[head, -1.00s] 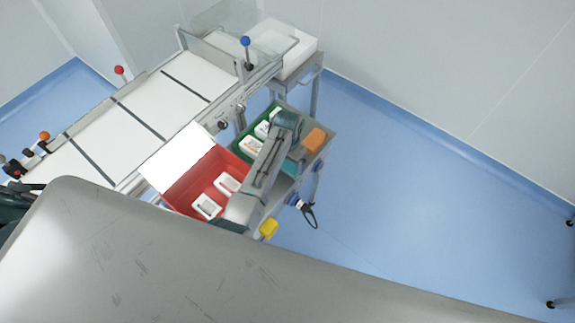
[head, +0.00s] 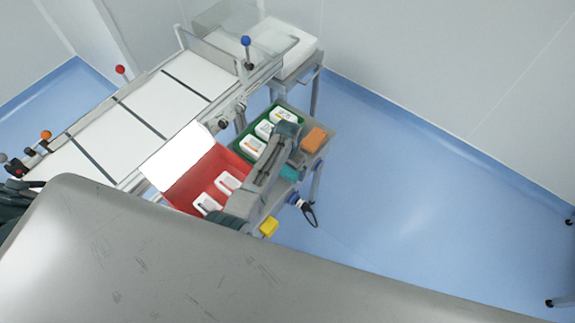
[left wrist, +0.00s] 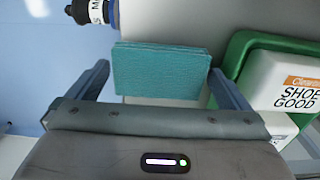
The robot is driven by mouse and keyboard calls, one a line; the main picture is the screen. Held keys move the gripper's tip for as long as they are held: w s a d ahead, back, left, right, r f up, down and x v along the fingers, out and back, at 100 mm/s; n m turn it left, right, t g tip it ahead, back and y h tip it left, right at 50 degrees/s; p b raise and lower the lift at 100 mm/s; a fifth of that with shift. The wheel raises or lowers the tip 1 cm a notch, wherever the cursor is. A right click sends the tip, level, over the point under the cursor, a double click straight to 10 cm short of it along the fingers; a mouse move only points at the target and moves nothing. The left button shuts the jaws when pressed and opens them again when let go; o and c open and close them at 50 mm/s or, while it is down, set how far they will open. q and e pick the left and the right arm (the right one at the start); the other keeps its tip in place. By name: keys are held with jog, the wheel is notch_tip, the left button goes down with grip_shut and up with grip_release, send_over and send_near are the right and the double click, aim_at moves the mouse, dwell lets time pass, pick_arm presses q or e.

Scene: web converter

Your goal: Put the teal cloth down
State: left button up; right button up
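The teal cloth (head: 289,172) is a flat folded square on the grey cart top, between the green bin and the cart's front edge. My left gripper (head: 298,157) is open just over the cloth; the fingers also show in the left wrist view (left wrist: 158,82). My left arm hides part of the cloth and cart in the head view. My right gripper is not in view.
A green bin (head: 245,157) with several white bottles stands beside the cloth; its rim (left wrist: 238,48) is close to the finger. An orange block (head: 314,139), yellow item (head: 269,227), red bin (head: 185,192) and blue-and-black tool (head: 297,200) are nearby. A conveyor (head: 150,115) runs behind.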

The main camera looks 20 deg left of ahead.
aim_at(288, 168)
pick_arm(q)
jog(key=shift+r, duration=0.45)
notch_tip(288, 168, up, 12)
jog(key=b, duration=0.1)
jog(key=shift+f, duration=0.25)
